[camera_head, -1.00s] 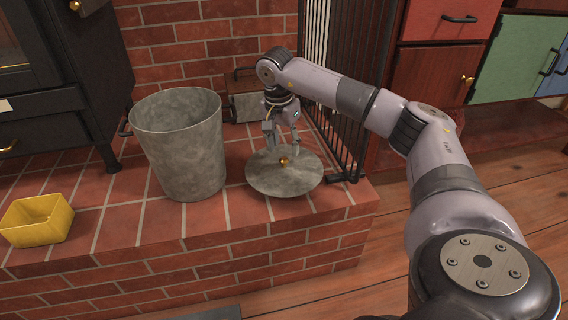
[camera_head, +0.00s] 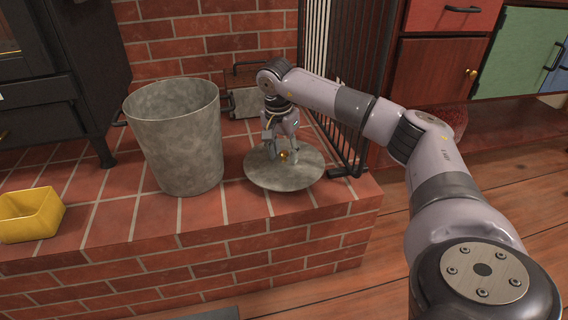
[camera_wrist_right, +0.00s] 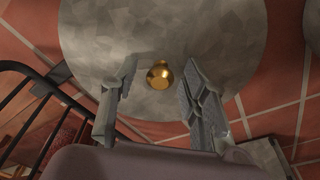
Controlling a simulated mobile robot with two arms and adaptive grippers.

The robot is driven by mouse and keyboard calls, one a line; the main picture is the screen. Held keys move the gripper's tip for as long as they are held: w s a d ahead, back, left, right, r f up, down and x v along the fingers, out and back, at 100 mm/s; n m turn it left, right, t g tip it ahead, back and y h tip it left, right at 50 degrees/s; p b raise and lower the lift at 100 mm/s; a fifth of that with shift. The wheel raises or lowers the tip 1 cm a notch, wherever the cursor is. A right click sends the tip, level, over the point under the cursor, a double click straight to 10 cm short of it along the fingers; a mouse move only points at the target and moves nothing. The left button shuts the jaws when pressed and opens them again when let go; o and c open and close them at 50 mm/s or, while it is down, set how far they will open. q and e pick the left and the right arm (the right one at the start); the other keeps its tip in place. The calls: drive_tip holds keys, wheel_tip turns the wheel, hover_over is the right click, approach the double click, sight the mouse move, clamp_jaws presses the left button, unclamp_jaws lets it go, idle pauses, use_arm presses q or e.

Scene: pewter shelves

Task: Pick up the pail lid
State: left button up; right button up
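The pail lid (camera_head: 312,174) is a round grey metal disc with a small brass knob (camera_head: 284,155). It lies flat on the brick hearth, right of the grey pail (camera_head: 178,140). My right gripper (camera_head: 283,158) is above the lid, pointing down, with its fingers apart at the knob. In the right wrist view, the brass knob (camera_wrist_right: 160,76) shows between the two open fingertips (camera_wrist_right: 160,68), and the lid (camera_wrist_right: 225,45) spreads beneath them. I cannot tell whether either finger touches the knob. My left gripper is not in view.
A yellow container (camera_head: 32,214) stands at the hearth's left. A black barred screen (camera_head: 345,90) stands close right of the lid. A metal box (camera_head: 246,102) sits behind it by the brick wall. The dark stove (camera_head: 50,115) is at the left. Bare hearth lies in front of the lid.

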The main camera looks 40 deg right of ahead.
clamp_jaws()
idle(0.3)
drive_tip(key=shift+r, duration=0.1)
